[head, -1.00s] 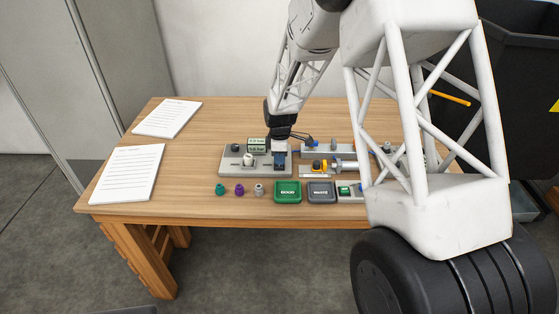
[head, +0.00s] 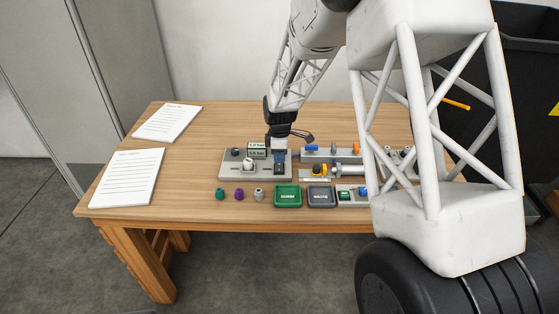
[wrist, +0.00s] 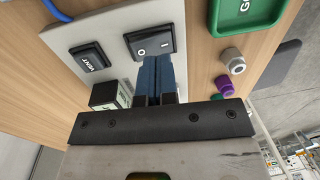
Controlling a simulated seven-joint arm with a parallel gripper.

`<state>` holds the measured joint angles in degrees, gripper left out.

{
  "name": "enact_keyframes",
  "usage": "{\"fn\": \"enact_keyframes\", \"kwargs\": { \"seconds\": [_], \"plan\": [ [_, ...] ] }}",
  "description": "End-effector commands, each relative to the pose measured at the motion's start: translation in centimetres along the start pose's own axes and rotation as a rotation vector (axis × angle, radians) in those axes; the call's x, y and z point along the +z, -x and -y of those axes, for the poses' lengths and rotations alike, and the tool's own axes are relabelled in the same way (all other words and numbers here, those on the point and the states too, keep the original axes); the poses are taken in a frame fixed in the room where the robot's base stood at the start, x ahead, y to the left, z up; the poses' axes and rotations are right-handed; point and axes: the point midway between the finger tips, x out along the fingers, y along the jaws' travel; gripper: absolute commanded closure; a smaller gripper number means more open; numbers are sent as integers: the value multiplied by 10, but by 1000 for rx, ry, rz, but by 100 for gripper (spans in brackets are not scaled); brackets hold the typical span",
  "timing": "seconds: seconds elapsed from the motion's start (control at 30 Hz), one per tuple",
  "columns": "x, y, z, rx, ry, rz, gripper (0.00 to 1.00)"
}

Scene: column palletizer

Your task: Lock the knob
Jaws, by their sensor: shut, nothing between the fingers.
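A pale knob (head: 249,162) stands on the front of the grey panel (head: 229,173) on the table. I cannot read its lock state at this size. My gripper (head: 280,160) is over the panel's right end, to the right of the knob, pointing down. In the wrist view its blue fingers (wrist: 158,66) are shut together and empty. Their tips are close to a black rocker switch (wrist: 150,40) marked O and I; I cannot tell if they touch it. The knob does not show in the wrist view.
A two-line display (head: 257,149) and a small dark part (head: 235,152) are on the panel. A VENT button (wrist: 90,57) is beside the switch. Small caps, a green tray (head: 287,197) and a grey tray (head: 321,197) lie in front.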

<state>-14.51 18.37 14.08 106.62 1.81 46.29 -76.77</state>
Motion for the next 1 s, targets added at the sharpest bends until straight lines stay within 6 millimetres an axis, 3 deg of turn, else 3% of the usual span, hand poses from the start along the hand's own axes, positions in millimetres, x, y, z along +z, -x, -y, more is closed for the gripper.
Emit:
{"fn": "enact_keyframes", "kwargs": {
  "seconds": [0.6, 0.8, 1.0],
  "plan": [
    [0, 90, 24, 1, 0, 0, 100],
    [0, 108, 28, 0, 0, 0, 100],
    [0, 112, 29, 0, 0, 0, 100]
  ]
}}
